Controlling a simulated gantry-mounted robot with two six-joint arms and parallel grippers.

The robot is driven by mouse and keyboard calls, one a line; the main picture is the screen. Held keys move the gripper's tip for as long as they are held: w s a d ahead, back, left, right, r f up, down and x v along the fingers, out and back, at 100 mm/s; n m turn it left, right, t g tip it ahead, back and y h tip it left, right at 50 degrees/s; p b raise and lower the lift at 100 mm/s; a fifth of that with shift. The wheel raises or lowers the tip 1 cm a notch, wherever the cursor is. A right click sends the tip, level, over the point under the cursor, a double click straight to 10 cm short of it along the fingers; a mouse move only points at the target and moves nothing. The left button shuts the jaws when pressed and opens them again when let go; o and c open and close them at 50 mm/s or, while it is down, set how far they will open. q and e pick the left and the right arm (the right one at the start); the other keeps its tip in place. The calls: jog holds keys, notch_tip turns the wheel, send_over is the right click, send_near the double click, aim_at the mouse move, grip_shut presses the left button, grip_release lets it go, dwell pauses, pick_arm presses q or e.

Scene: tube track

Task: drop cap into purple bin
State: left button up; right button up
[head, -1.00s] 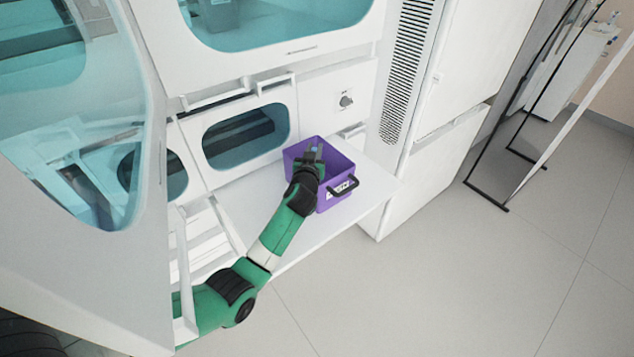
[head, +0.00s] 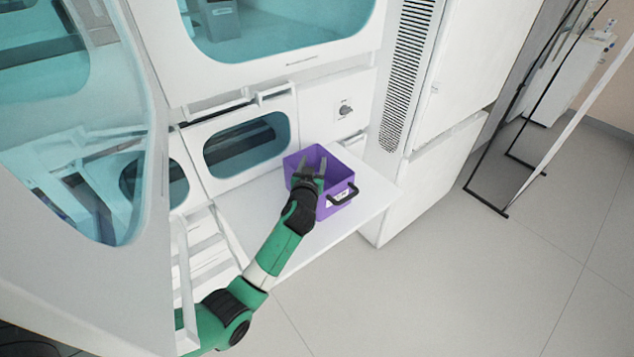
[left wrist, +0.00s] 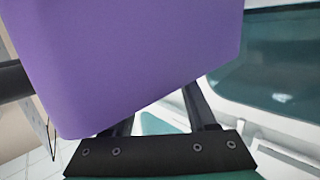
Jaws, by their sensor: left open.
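The purple bin (head: 341,172) stands upright on the white shelf, with a black handle and a white label on its near side. My left gripper (head: 312,173) is open, its two fingers apart over the bin's opening in the head view. In the left wrist view a purple bin wall (left wrist: 130,55) fills the upper left and hides the fingertips. I see no cap between the fingers. The cap is not visible in any view, and the bin's floor is mostly hidden by the gripper. My right gripper is not in view.
The white shelf (head: 260,200) juts out from a white machine with tinted windows (head: 245,145). A knob panel (head: 340,108) is behind the bin. A large open tinted door (head: 70,120) stands at the left. Open grey floor (head: 440,290) lies to the right.

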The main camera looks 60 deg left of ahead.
pick_arm(q)
jog(key=p+v, duration=0.2)
jog(key=v, duration=0.7)
dwell(0.4)
